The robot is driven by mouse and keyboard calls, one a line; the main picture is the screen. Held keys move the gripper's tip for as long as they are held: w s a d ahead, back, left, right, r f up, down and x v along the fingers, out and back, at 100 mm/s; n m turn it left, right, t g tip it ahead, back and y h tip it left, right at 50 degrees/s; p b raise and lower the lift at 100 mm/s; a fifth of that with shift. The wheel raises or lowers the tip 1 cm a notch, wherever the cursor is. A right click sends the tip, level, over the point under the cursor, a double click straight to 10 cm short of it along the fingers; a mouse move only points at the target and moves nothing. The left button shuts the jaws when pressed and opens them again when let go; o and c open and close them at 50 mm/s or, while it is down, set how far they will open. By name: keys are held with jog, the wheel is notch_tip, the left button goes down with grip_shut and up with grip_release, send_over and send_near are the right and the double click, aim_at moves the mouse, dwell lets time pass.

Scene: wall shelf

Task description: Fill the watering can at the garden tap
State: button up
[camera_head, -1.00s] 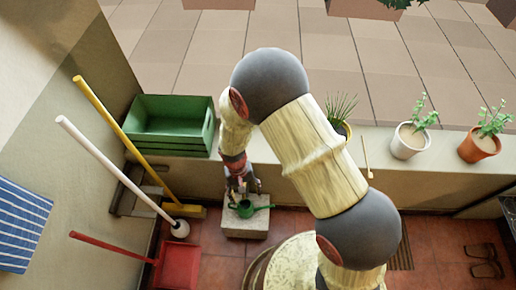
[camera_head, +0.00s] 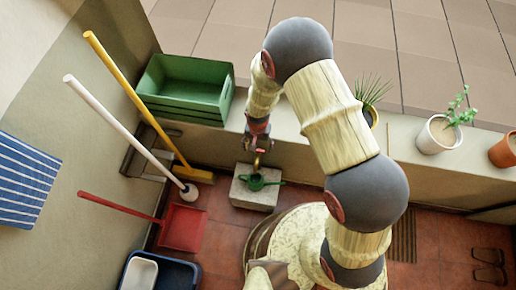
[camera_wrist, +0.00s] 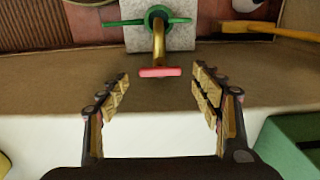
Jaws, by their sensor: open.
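The green watering can (camera_head: 257,182) stands on a pale stone block (camera_head: 242,197) by the wall; the can (camera_wrist: 178,21) also shows at the top of the wrist view. The brass tap (camera_head: 257,160) is right above the can in the head view. In the wrist view, its brass pipe (camera_wrist: 158,42) overlaps the can's opening and its red handle (camera_wrist: 158,72) lies crosswise. My gripper (camera_wrist: 162,88) is open and empty, with the handle just beyond and between its fingertips. In the head view my gripper (camera_head: 257,142) is at the tap. I cannot tell whether water runs.
A green crate (camera_head: 185,88) sits on the ledge to the left. A yellow broom (camera_head: 140,105), a white-handled tool (camera_head: 125,130) and a red dustpan (camera_head: 181,229) stand left of the block. Potted plants (camera_head: 438,135) line the ledge at right.

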jog(key=shift+f, duration=1.05)
jog(key=shift+c, duration=1.2)
